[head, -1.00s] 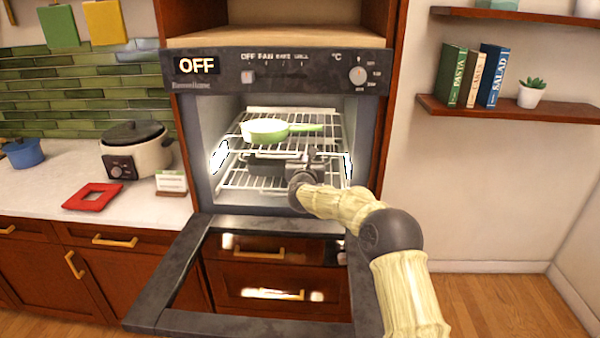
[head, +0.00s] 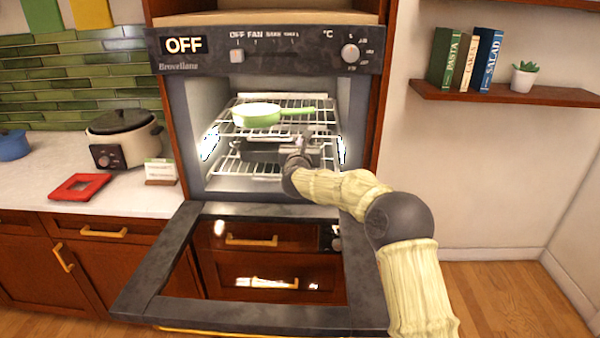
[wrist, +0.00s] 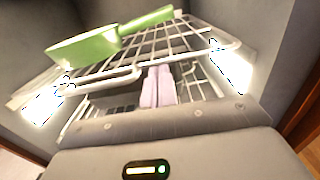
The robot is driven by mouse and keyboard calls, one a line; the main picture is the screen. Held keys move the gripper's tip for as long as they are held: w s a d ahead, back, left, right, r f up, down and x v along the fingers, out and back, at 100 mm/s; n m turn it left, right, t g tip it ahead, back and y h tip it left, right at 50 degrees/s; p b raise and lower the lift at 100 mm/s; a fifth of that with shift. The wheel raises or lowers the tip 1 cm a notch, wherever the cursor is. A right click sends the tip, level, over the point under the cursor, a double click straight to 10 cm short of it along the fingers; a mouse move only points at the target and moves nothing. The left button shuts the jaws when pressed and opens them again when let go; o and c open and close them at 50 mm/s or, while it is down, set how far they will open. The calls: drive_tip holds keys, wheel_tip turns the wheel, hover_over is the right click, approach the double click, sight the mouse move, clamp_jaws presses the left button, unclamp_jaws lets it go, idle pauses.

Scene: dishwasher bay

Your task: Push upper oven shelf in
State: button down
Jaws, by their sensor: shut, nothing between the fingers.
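The oven (head: 355,150) is open. Its upper wire shelf (head: 290,103) carries a green pan (head: 258,115) with a white inside, handle pointing right. In the wrist view the shelf's front bar (wrist: 205,54) runs across, with the pan (wrist: 85,47) at upper left. My gripper (head: 305,137) is inside the oven mouth at the shelf's front, right of the pan. In the wrist view its pale pink fingers (wrist: 158,75) are together and empty, their tips close to the front bar. I cannot tell whether they touch it.
The oven door (head: 150,280) is folded down below my arm. A counter with a cooker (head: 125,140) is to the left; a wall shelf (head: 505,95) is to the right.

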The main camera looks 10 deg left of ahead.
drive_tip(key=s+d+b, duration=0.1)
drive_tip(key=s+b, duration=0.3)
drive_tip(key=s, duration=0.7)
drive_tip(key=shift+s+d+f, duration=0.15)
drive_tip(key=shift+s, duration=0.1)
